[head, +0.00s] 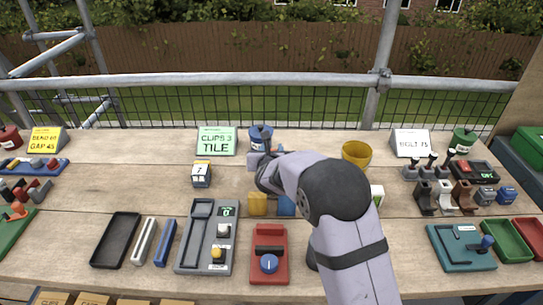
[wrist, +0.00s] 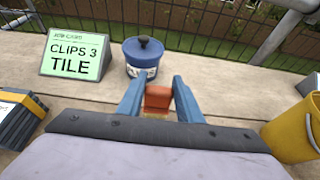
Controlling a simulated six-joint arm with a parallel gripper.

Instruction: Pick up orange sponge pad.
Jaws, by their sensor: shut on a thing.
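The orange sponge pad (wrist: 157,97) shows in the wrist view as a small orange-red block with a paler yellowish lower edge. My gripper (wrist: 157,92) has its two blue fingers on either side of it, shut on it. In the head view my gripper (head: 266,158) is over the back middle of the bench, just in front of the blue lidded pot (head: 261,132). The pad is hidden behind my gripper and wrist there. I cannot tell how far the pad is above the bench.
The pot (wrist: 143,55) stands just beyond the fingers. The green CLIPS 3 TILE sign (wrist: 75,54) is to the left, and a yellow bucket (wrist: 292,130) to the right. A yellow block (head: 258,204) and a red device (head: 269,255) lie nearer. Bare bench (head: 318,143) shows between.

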